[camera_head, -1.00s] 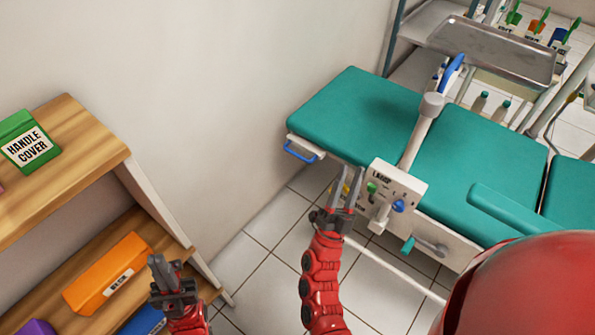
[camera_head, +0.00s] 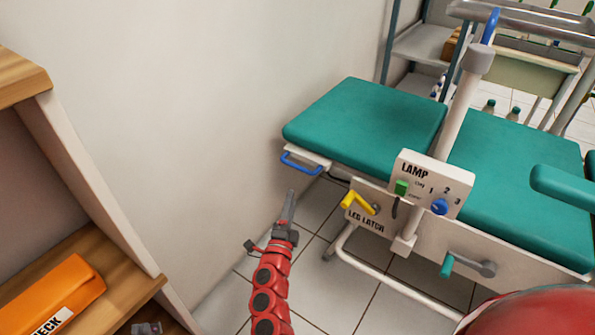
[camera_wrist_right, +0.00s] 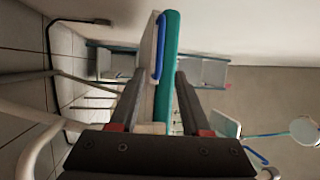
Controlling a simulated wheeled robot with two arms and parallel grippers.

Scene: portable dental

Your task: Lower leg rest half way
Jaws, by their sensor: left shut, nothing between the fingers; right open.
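The green leg rest (camera_head: 365,122) extends flat, roughly level with the seat, at the chair's left end. A blue handle (camera_head: 302,164) sits under its near left end. The yellow leg latch lever (camera_head: 356,201) is on the white side panel, above the label "LEG LATCH". My right gripper (camera_head: 290,205) is open and empty, below the blue handle and left of the yellow lever. In the right wrist view, the blue handle (camera_wrist_right: 159,45) and leg rest edge (camera_wrist_right: 170,60) appear beyond and between the fingers.
A lamp control box (camera_head: 433,184) and lamp post stand right of the latch. A teal-tipped crank (camera_head: 446,266) is lower right. A wooden shelf with an orange box (camera_head: 62,288) is at left. The wall (camera_head: 180,110) lies behind. Tiled floor near my right gripper is open.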

